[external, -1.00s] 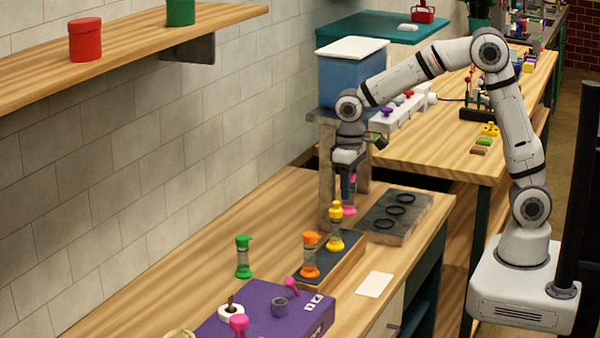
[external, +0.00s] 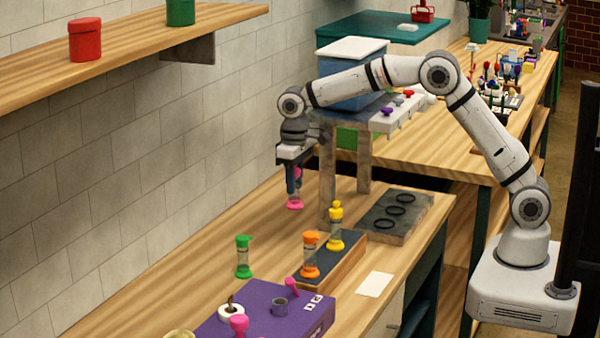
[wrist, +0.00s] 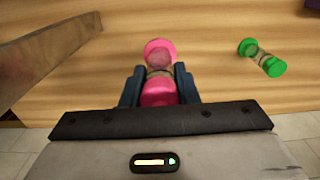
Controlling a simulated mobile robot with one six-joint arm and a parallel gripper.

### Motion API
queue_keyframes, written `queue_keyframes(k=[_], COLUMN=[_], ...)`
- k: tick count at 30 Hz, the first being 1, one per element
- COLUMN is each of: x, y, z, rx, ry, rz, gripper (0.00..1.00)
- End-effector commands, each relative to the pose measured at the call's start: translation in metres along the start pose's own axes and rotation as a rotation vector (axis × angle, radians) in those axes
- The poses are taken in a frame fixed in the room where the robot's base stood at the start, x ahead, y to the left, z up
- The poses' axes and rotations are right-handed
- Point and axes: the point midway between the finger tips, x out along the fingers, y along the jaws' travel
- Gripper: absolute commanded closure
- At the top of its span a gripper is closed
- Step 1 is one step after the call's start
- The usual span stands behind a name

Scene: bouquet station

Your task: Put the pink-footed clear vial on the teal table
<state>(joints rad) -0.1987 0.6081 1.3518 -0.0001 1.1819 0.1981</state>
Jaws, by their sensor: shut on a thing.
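The pink-footed clear vial (external: 295,203) hangs upright in my gripper (external: 294,182), above the wooden bench near the tiled wall. In the wrist view its pink foot (wrist: 159,50) and pink cap (wrist: 158,93) show, with the clear body between the fingers of my gripper (wrist: 159,84). My gripper is shut on the vial.
A green vial (external: 243,257) stands on the bench; orange (external: 311,255) and yellow (external: 335,226) vials stand on a dark-topped block. A blue bin (external: 345,80) with a white lid sits on a stand (external: 327,180) beside my gripper. A purple box (external: 300,320) is in front.

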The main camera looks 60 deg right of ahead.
Motion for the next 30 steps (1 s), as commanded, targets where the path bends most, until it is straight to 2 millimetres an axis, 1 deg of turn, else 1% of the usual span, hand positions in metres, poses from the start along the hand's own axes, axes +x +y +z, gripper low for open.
queue_keyframes(k=[1,3,7,11,13,18,21,26,30], x=[0.005,0.009,0.014,0.016,0.023,0.054,0.068,0.08,0.097], y=[0.001,0.001,0.002,0.002,0.002,0.002,0.002,0.001,0.001], z=[-0.009,-0.018,-0.025,-0.027,-0.026,-0.026,-0.026,-0.026,-0.026], rx=[0.001,0.001,0.0,0.0,0.0,0.0,0.0,0.0,0.0], ry=[0.001,0.001,0.002,0.001,-0.001,-0.004,-0.001,0.001,-0.001], rz=[0.0,0.0,0.0,0.0,0.0,0.001,0.0,0.0,0.0], gripper=[1.0,1.0,1.0,1.0,1.0,1.0,1.0,1.0,1.0])
